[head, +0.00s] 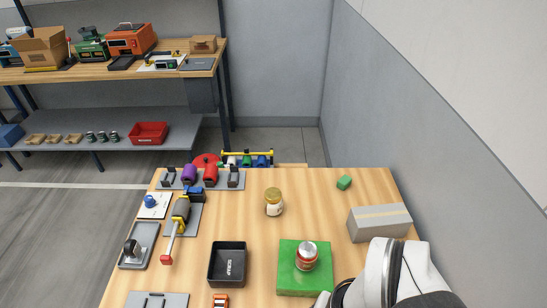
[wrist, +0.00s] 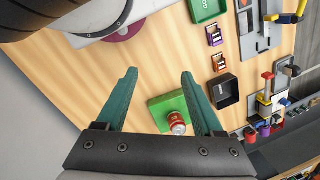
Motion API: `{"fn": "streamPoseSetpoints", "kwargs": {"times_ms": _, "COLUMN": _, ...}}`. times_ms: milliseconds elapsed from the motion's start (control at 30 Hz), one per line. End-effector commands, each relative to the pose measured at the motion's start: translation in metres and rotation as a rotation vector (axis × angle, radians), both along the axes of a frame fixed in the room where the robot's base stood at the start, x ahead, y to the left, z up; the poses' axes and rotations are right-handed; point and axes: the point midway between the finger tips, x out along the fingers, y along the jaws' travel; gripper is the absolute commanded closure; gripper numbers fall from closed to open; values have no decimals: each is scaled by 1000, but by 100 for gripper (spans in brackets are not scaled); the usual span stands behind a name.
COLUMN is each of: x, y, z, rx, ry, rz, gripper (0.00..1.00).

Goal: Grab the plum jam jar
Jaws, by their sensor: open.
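A jar with a gold lid and pale label (head: 274,204) stands upright on the wooden table, behind the green board. A red can-like container with a silver top (head: 306,258) stands on the green board (head: 287,286). It also shows in the wrist view (wrist: 177,121), on the green board (wrist: 158,108). I cannot read either label, so I cannot tell which is plum jam. My gripper (wrist: 160,72) is open, with teal fingers and nothing between the tips. In the wrist view the red container lies beyond the fingers, not touching them. The gold-lidded jar is not visible there.
A black tray (head: 227,264) sits left of the green board. Tools on grey plates line the left edge. Bare wood surrounds the gold-lidded jar.

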Motion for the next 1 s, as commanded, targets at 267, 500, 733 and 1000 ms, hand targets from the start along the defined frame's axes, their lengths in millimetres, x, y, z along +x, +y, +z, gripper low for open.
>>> {"fn": "streamPoseSetpoints", "kwargs": {"times_ms": 267, "x": 0, "y": 0, "z": 0, "rx": 0, "ry": 0, "rz": 0, "gripper": 9}}
{"fn": "streamPoseSetpoints", "kwargs": {"times_ms": 500, "x": 0, "y": 0, "z": 0, "rx": 0, "ry": 0, "rz": 0, "gripper": 3}}
{"fn": "streamPoseSetpoints", "kwargs": {"times_ms": 733, "x": 29, "y": -33, "z": -8, "rx": -230, "ry": 104, "rz": 400, "gripper": 3}}
{"fn": "streamPoseSetpoints", "kwargs": {"times_ms": 1000, "x": 237, "y": 4, "z": -55, "rx": -1000, "ry": 452, "rz": 1917, "gripper": 3}}
